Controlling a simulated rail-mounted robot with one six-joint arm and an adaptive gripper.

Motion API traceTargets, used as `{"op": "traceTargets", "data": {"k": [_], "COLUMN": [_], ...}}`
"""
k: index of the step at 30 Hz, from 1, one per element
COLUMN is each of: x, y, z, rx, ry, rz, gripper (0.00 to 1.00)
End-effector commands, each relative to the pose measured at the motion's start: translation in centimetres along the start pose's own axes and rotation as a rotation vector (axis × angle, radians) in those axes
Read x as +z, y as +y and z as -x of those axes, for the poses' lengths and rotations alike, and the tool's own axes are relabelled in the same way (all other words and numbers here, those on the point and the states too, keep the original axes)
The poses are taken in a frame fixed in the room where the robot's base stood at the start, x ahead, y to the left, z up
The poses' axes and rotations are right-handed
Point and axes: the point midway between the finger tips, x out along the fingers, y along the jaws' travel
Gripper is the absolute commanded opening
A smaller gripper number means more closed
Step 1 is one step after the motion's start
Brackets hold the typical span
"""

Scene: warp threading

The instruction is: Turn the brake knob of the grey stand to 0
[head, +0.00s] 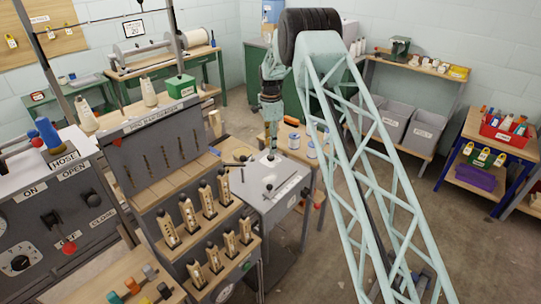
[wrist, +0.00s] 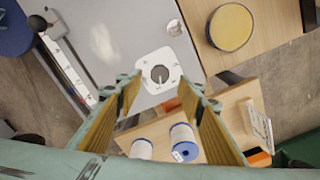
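The grey stand (head: 290,178) is right of the heddle-like rack in the head view, and its grey top (wrist: 110,40) fills the upper left of the wrist view. On it lies a white dial plate (wrist: 148,67) with small marks that I cannot read. The round grey knob (wrist: 160,73) sits in its middle; its setting is too small to tell. My gripper (wrist: 160,94) is open and empty, its two yellow-lined fingers spread to either side below the knob in the wrist view, apart from it. In the head view my gripper (head: 271,148) points down over the stand's back part.
Blue-and-white spools (wrist: 184,142) stand on a wooden surface beside the stand. A round yellow-topped thing (wrist: 231,27) lies at the upper right. A red-ended handle (head: 314,205) sticks out from the stand's right side.

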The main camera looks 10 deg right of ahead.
Motion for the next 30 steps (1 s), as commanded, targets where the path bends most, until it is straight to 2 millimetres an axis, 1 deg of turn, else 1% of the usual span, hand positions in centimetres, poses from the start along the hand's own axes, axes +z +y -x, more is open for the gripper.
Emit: {"op": "traceTargets", "data": {"k": [1, 6, 13, 18, 27, 28, 30], "x": [0.0, 0.0, 0.0, 0.0, 0.0, 0.0, 0.0], "y": [0.0, 0.1, 0.0, 0.0, 0.0, 0.0, 0.0], "z": [-0.8, -3.0, -4.9, -5.5, -5.6, -5.6, -5.6], "rx": [0.001, 0.002, 0.000, 0.000, 0.000, 0.000, 0.000], "ry": [0.000, 0.000, 0.000, 0.000, 0.000, 0.000, 0.000], "rz": [0.000, 0.000, 0.000, 0.000, 0.000, 0.000, 0.000], "gripper": [0.35, 0.35, 0.35, 0.35, 0.35, 0.34, 0.28]}}
